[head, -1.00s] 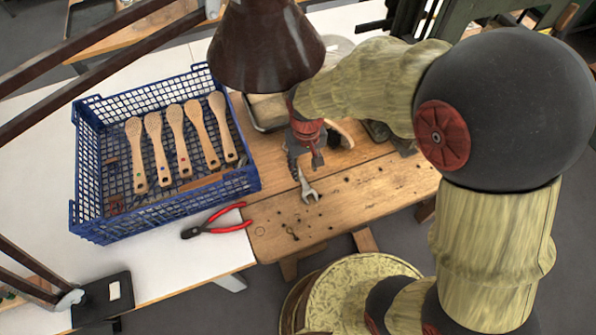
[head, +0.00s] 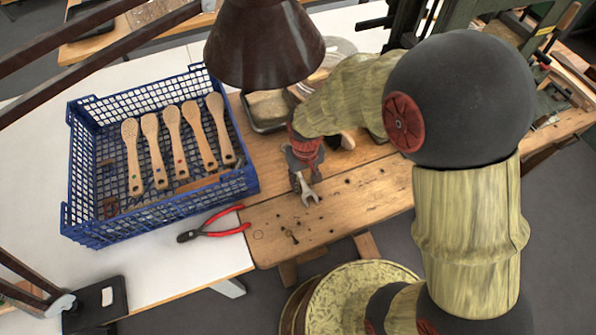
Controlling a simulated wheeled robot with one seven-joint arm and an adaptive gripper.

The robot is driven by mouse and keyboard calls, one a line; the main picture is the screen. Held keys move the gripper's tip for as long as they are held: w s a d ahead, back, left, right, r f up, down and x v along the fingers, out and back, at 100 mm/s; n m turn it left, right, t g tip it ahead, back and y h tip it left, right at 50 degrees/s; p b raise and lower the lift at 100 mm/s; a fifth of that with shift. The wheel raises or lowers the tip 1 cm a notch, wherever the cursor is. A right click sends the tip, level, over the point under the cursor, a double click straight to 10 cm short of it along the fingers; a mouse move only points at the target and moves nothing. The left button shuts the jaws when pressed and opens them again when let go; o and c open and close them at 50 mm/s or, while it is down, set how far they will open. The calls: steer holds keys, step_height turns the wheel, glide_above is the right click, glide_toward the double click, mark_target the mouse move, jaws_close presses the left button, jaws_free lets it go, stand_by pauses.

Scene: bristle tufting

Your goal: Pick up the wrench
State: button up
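The wrench (head: 310,194) lies on the wooden workbench, its open-jaw end showing as a small silver fork. The rest of it is hidden behind my gripper (head: 298,182). My gripper points down at the wrench, very close to it or touching it. The fingers are small and partly hidden by the wrist, so I cannot tell whether they are open or closed on the wrench.
A blue crate (head: 150,226) holding several wooden brush handles (head: 173,140) stands at left. Red-handled pliers (head: 215,228) lie between it and the bench (head: 345,205). A dark lamp shade (head: 263,45) hangs above the bench's far side. The bench's near part has small holes and is mostly clear.

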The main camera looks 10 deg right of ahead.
jaws_close()
stand_by(0.6)
